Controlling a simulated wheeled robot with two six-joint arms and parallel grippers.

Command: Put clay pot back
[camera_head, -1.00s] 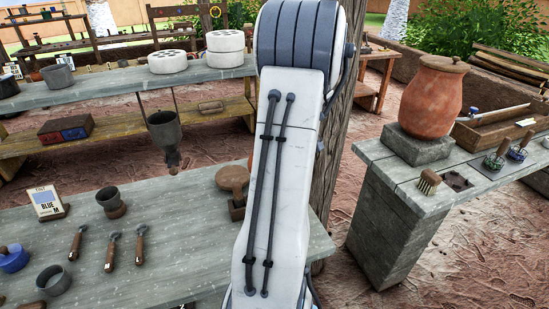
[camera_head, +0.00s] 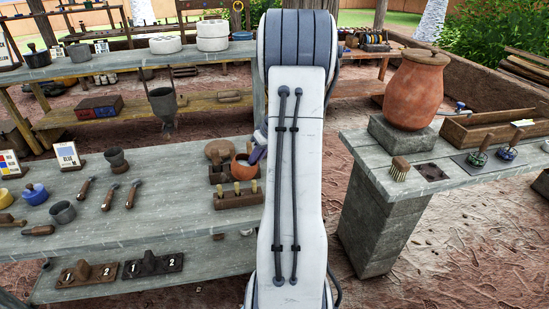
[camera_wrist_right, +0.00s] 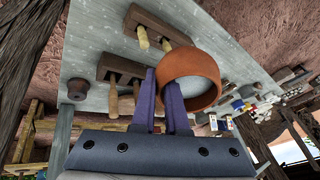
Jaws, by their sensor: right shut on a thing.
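A small orange clay pot (camera_head: 241,168) shows just left of my right arm in the head view, above or beside the back right of the grey table (camera_head: 150,225). My right gripper (camera_head: 257,150) is shut on it, and the arm hides part of the gripper. In the right wrist view the pot (camera_wrist_right: 190,82) shows as an orange ring, its wall at the purple fingers of the right gripper (camera_wrist_right: 165,85). Whether the pot touches anything below is unclear. My left gripper is not in view.
Near the pot stand a wooden rack of handled tools (camera_head: 238,196) and a round wooden piece (camera_head: 218,150). A large lidded clay jar (camera_head: 417,92) stands on a block on the right bench (camera_head: 365,147). Cups and loose tools lie on the table's left; its front middle is clear.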

